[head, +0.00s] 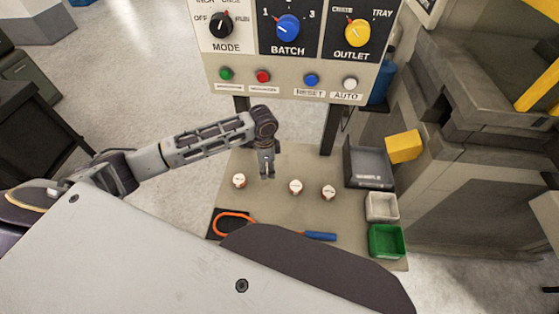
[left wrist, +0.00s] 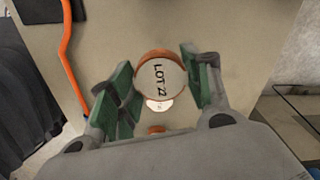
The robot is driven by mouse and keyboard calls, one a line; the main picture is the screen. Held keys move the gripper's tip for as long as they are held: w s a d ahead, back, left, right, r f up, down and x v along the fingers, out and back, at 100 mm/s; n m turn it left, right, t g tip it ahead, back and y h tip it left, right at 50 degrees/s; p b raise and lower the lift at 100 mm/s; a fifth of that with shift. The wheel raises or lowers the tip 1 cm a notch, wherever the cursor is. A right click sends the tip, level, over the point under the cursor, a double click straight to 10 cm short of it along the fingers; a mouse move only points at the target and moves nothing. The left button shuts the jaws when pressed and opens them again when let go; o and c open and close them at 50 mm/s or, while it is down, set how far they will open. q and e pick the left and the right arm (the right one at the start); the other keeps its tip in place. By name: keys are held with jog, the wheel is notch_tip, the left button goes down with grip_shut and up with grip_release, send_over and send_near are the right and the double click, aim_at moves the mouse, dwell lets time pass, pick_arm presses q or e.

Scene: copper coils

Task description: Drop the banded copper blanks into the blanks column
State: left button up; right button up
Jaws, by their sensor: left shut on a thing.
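My left gripper (head: 266,172) hangs over the table top, between the left and middle of three small copper pieces with white tops. In the left wrist view, its green-padded fingers (left wrist: 157,84) are shut on a round copper blank (left wrist: 161,76) whose white face reads "LOT 22". The head view does not show this blank clearly. On the table stand a left piece (head: 239,180), a middle piece (head: 296,187) and a right piece (head: 328,192). Bands on them are too small to tell. I cannot identify the blanks column. My right gripper is out of view.
At the table's right side are a dark grey bin (head: 368,180), a white tray (head: 382,216) and a green tray (head: 386,251). A yellow block (head: 404,147) is by the bin. An orange loop (head: 232,214) and blue handle (head: 320,236) lie in front. A control panel (head: 290,70) rises behind.

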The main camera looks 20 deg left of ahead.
pick_arm(q)
jog(key=n, duration=0.3)
jog(key=shift+s+a, duration=0.25)
jog(key=shift+s+a+n, duration=0.1)
jog(key=shift+s+n, duration=0.1)
jog(key=shift+n, duration=1)
jog(key=n, duration=0.2)
jog(key=r+n, duration=0.1)
jog(key=shift+s+a+n, duration=0.2)
jog(key=shift+s+n, duration=0.1)
jog(key=shift+n, duration=0.1)
jog(key=shift+r+n, duration=0.5)
jog(key=shift+n, duration=0.2)
jog(key=w+d+r+n+p, duration=0.1)
jog(key=w+d+r+p, duration=0.1)
jog(key=r+p, duration=1.3)
jog(key=shift+w+d+r, duration=0.15)
jog(key=shift+d+r, duration=0.5)
jog(key=shift+r, duration=1.55)
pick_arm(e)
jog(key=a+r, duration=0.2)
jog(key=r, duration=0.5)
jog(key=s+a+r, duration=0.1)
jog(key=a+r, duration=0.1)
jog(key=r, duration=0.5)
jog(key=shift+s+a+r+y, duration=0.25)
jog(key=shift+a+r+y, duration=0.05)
